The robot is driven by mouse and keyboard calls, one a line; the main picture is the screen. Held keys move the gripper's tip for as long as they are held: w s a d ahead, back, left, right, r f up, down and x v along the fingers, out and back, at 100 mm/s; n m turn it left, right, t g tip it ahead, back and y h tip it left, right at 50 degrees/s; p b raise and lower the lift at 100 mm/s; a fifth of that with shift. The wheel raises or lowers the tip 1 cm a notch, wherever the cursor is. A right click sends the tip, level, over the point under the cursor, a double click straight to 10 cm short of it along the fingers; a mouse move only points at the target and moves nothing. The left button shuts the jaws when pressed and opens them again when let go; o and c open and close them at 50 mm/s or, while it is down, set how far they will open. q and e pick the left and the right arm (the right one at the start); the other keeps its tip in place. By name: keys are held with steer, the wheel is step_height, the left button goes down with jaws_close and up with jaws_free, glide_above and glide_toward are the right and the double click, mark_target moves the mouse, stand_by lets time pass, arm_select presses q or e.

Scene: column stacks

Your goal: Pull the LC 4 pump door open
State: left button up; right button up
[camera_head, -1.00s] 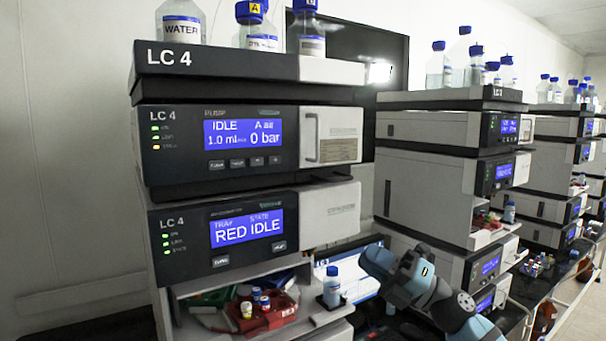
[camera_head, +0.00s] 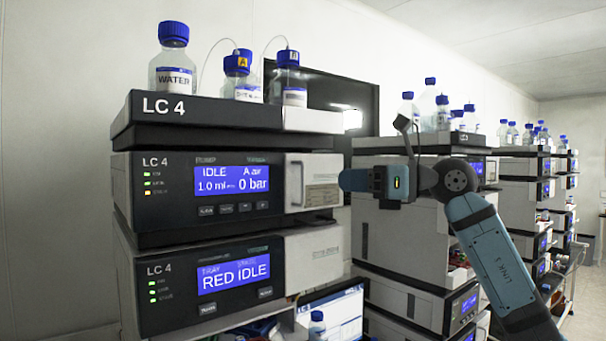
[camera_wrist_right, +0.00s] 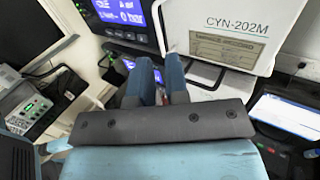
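The LC 4 pump module (camera_head: 130,185) shows "IDLE" and "0 bar" on its blue display. Its pale door (camera_head: 322,170) is at the right of the display and looks closed. A vertical bar handle (camera_head: 296,184) is on the door's left side. In the wrist view the door (camera_wrist_right: 225,25) fills the top, with the handle (camera_wrist_right: 160,28) near its left edge. My right gripper (camera_head: 348,180) is right of the door in the head view. In the wrist view its two blue fingers (camera_wrist_right: 160,68) are apart, just below the handle, with nothing visibly held. My left gripper is not in view.
Bottles (camera_head: 174,58) with tubing stand on top of the LC 4 stack. A lower LC 4 module (camera_head: 150,295) reads "RED IDLE". A laptop (camera_head: 345,312) sits low on the right. Another instrument stack (camera_head: 385,245) stands behind my right arm.

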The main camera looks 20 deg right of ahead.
mark_target(303, 200)
steer(key=p+x, duration=0.2)
steer(key=x, duration=0.6)
steer(key=shift+r, duration=0.15)
steer(key=shift+w+a, duration=0.3)
steer(key=shift+a, duration=0.15)
jaws_close()
steer(key=shift+s+d, duration=0.15)
